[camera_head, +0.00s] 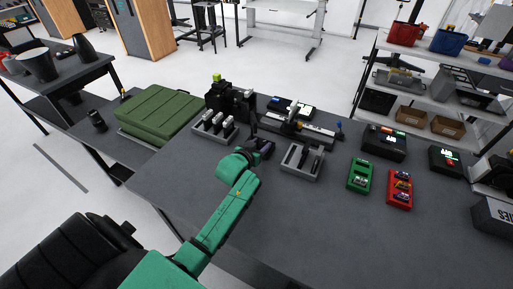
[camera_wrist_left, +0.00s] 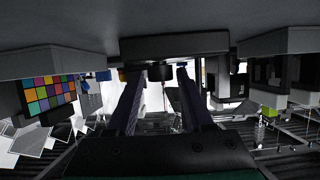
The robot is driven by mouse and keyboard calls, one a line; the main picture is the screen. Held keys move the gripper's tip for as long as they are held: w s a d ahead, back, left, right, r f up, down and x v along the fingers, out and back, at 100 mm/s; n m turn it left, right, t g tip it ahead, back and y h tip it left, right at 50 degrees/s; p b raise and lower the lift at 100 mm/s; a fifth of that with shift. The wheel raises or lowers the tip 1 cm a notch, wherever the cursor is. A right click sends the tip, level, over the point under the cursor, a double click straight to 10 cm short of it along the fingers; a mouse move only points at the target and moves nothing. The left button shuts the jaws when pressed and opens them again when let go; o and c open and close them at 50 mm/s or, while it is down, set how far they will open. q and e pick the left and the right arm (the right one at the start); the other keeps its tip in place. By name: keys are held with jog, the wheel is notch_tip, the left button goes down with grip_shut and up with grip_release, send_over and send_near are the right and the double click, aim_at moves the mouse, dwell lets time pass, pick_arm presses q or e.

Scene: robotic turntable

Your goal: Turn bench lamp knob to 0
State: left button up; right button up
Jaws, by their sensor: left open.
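My left arm reaches over the dark bench (camera_head: 300,225), and my left gripper (camera_head: 265,148) is low near the back machinery. In the left wrist view the two dark fingers of the left gripper (camera_wrist_left: 156,75) stand apart, with nothing seen between them. Ahead of the fingertips a dark block (camera_wrist_left: 175,45) hangs across the picture, which looks upside down. A bench lamp knob cannot be made out for sure in either view. A black device with a yellow-green top (camera_head: 216,77) stands behind the gripper to the left. My right gripper is not in view.
A grey holder (camera_head: 302,162) stands just right of the gripper. A green tray (camera_head: 360,174) and a red tray (camera_head: 399,188) lie further right, before black display boxes (camera_head: 384,141). A green case (camera_head: 158,112) is at left. The front bench is clear.

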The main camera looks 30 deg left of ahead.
pick_arm(q)
jog(key=a+v, duration=0.1)
jog(key=v, duration=1.3)
jog(key=shift+s+d+b, duration=0.2)
jog(key=shift+d+b, duration=0.2)
jog(key=shift+d, duration=0.05)
